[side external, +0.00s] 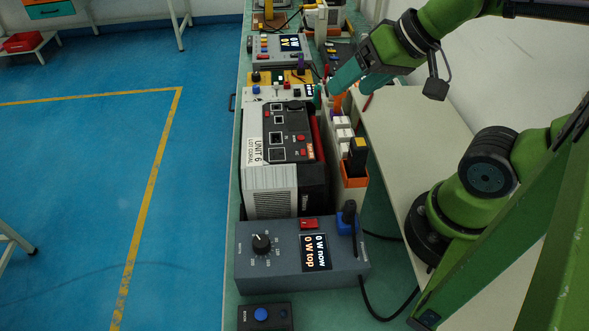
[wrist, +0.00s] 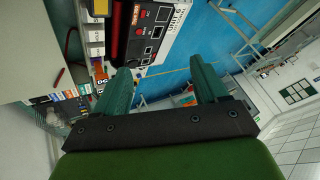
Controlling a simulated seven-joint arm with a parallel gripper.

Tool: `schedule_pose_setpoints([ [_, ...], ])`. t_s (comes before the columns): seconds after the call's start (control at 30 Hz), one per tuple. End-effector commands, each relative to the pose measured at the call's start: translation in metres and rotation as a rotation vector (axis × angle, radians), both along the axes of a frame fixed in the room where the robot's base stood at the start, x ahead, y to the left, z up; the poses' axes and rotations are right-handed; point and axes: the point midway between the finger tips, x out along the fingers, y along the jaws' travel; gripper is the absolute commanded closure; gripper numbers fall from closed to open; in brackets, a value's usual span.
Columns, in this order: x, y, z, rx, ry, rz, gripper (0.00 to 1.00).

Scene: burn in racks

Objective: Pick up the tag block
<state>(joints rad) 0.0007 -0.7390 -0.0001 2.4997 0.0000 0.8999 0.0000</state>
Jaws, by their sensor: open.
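My gripper (side external: 346,90) is open, with its teal fingers over the far part of the bench, right of the unit labelled UNIT 6. In the wrist view my gripper (wrist: 161,66) has its fingers well apart, with nothing seen between them. I cannot tell for sure which piece is the tag block. Small white blocks (side external: 343,134) stand in a row beside the unit. In the wrist view, small labelled blocks, one with an orange face (wrist: 100,77), sit left of the left finger. No finger is seen touching them.
The unit (side external: 270,179) stands on the narrow bench. An orange holder (side external: 353,180) with a black and yellow piece is to its right. A grey power box (side external: 285,247) with a dial is in front. More instruments (side external: 277,48) crowd the far end. The pale table (side external: 415,130) is mostly bare.

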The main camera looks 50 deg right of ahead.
Motion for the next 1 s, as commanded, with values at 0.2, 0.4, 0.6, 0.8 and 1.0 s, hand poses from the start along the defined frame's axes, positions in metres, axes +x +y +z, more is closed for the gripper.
schedule_pose_setpoints([
  [0.2, 0.022, -0.016, -0.017, -0.017, 0.202, -0.052, 0.28],
  [0.4, 0.036, -0.046, -0.029, -0.040, 0.506, -0.238, 0.28],
  [0.6, 0.030, -0.060, -0.022, -0.048, 0.637, -0.400, 0.28],
  [0.8, 0.026, -0.059, -0.053, -0.042, 0.654, -0.418, 0.28],
  [1.0, 0.026, -0.058, -0.098, -0.041, 0.654, -0.417, 0.28],
])
